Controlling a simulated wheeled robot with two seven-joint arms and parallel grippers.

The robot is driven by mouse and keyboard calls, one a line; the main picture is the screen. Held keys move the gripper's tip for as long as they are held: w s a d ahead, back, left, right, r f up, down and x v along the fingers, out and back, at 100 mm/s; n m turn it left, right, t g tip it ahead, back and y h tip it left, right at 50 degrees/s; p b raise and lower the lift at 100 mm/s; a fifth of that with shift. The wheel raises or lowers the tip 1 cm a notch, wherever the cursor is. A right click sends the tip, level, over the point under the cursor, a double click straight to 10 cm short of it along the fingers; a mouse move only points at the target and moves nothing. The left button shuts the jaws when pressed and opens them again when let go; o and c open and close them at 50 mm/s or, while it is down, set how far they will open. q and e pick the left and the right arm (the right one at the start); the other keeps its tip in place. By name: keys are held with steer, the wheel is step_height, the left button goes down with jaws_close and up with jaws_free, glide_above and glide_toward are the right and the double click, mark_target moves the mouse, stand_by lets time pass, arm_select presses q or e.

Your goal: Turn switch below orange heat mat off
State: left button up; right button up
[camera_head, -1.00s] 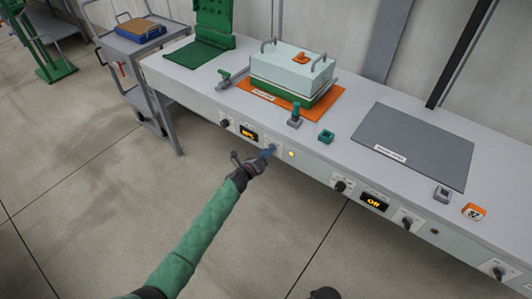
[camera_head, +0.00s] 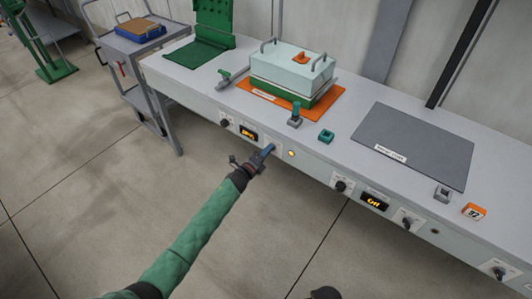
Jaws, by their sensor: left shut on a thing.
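The orange heat mat (camera_head: 246,87) lies on the bench top with a pale-lidded green box (camera_head: 290,75) on it. Below it, on the bench's front panel, is the switch on its white plate (camera_head: 278,146). My left gripper (camera_head: 267,151) is at this switch, shut on its knob. The gripper's fingers hide most of the knob, so I cannot read its position. The round lamp (camera_head: 291,153) just right of the switch glows yellow. The display (camera_head: 248,133) to the left is lit orange; its text is too blurred to read.
A grey mat (camera_head: 415,143) lies to the right, with a display (camera_head: 374,201) reading "Off" and other knobs (camera_head: 407,222) below it. A dark knob (camera_head: 225,122) sits left of the lit display. A cart (camera_head: 145,47) stands at the left. The floor before the bench is clear.

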arm_select(q)
steer(key=shift+f+n, duration=0.15)
steer(key=shift+n, duration=3)
steer(key=shift+f+n, duration=0.1)
steer(key=shift+n, duration=3.05)
arm_select(e)
steer(key=shift+s+d+f, duration=0.1)
steer(key=shift+s+f, duration=0.05)
steer(key=shift+f, duration=0.35)
steer(key=shift+s+d+f, duration=0.1)
steer(key=shift+f, duration=0.4)
arm_select(q)
steer(key=o, duration=1)
arm_select(e)
steer(key=shift+a+r, duration=0.1)
arm_select(q)
steer(key=shift+s+a, duration=0.1)
